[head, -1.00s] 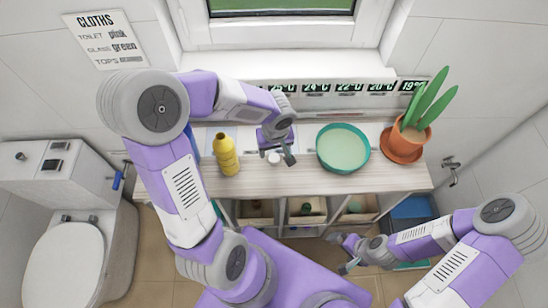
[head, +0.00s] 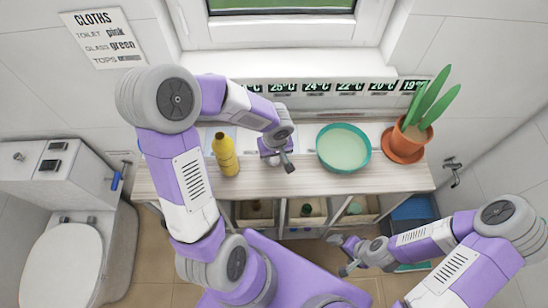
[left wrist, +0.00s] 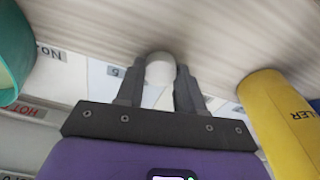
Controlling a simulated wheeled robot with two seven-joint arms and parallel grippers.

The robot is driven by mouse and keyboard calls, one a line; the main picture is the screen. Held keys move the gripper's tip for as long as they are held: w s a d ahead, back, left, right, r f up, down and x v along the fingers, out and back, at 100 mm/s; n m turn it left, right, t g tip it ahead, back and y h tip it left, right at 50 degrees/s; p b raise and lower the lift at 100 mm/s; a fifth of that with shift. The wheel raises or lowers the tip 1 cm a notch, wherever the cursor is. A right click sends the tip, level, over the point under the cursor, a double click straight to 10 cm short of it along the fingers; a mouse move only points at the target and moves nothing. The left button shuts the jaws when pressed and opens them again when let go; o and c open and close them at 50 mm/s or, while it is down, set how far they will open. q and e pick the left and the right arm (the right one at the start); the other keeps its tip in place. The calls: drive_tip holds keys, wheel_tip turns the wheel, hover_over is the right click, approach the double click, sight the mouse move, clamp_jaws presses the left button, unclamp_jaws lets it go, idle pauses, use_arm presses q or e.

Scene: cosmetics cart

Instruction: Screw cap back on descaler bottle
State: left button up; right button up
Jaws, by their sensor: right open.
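The yellow descaler bottle (head: 225,155) stands upright on the counter, left of my left gripper (head: 290,165). Its side with the letters "LER" shows at the right of the left wrist view (left wrist: 285,125). The round white cap (left wrist: 160,68) lies between the two fingertips of my left gripper (left wrist: 161,72) in the left wrist view. No clear gap shows on either side of it, but I cannot tell whether the fingers grip it. In the head view the gripper hides the cap. My right gripper (head: 343,256) is open and empty, low in front of the shelf.
A teal basin (head: 343,148) stands right of my left gripper, and a potted plant (head: 405,140) stands further right. Bins (head: 305,212) sit under the counter (head: 190,187). A toilet (head: 65,240) is at the left. The counter's front strip is clear.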

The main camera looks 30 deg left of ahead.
sight(274, 159)
use_arm(q)
drive_tip(key=c, duration=0.4)
wheel_tip(274, 159, up, 10)
drive_tip(key=p, duration=0.2)
drive_tip(key=shift+p, duration=0.3)
use_arm(e)
wheel_tip(274, 159, up, 2)
drive_tip(key=shift+r, duration=0.25)
drive_tip(key=shift+c, duration=0.5)
